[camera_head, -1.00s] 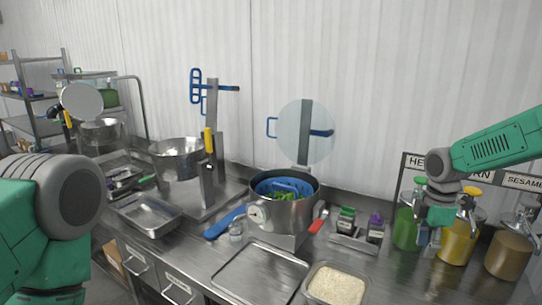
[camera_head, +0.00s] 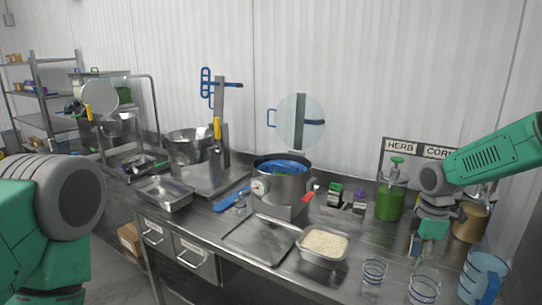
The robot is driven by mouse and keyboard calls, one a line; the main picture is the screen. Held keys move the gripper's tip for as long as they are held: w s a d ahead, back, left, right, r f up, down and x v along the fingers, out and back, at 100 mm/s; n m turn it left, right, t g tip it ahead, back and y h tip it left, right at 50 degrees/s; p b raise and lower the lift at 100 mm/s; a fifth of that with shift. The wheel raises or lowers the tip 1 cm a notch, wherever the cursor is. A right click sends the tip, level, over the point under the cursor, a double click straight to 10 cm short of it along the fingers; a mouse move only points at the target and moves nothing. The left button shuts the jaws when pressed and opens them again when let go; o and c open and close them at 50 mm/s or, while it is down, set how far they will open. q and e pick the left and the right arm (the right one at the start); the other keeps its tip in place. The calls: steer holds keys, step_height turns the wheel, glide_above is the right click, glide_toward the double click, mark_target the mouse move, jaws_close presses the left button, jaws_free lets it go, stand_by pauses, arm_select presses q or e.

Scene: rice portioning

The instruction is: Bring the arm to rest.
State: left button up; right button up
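My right arm comes in from the right edge, and its gripper (camera_head: 420,247) hangs pointing down in front of the sauce dispensers. Its fingers are small and dim against the counter, so I cannot tell whether they are open or shut. I see nothing clearly held in it. My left arm fills the lower left corner as a large green and grey link. Its gripper is out of the picture.
A green dispenser (camera_head: 390,201) stands left of the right gripper. Below are glasses (camera_head: 374,271) and a blue-handled pitcher (camera_head: 482,279). A rice pan (camera_head: 323,260), an empty tray (camera_head: 258,240) and a pot (camera_head: 283,187) stand to the left on the steel counter.

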steer(key=s+a+f+m+b, duration=0.25)
steer(key=s+f, duration=0.25)
steer(key=f, duration=0.4)
steer(key=s+a+f+m+y+b, duration=0.1)
steer(key=s+a+f+m+b, duration=0.25)
steer(key=f, duration=0.55)
steer(key=s+a+f+b, duration=0.3)
steer(key=s+a+f, duration=0.1)
steer(key=s+f, duration=0.4)
arm_select(q)
step_height(320, 180, down, 18)
steer(key=b, duration=0.8)
steer(key=shift+w+b, duration=0.25)
steer(key=shift+b, duration=0.1)
arm_select(e)
steer(key=s+f+m, duration=0.3)
steer(key=s+f, duration=0.1)
steer(key=s, duration=0.3)
steer(key=s+d+f+m, duration=0.1)
steer(key=s+f+m, duration=0.2)
steer(key=s, duration=0.4)
steer(key=s+d+f+m+h, duration=0.1)
steer(key=s+f+m, duration=0.2)
steer(key=s+f, duration=0.2)
steer(key=s, duration=0.2)
steer(key=shift+s+d+f+t, duration=0.25)
steer(key=shift+s+f+t, duration=0.05)
steer(key=shift+s+f, duration=0.05)
arm_select(q)
steer(key=shift+f, duration=0.1)
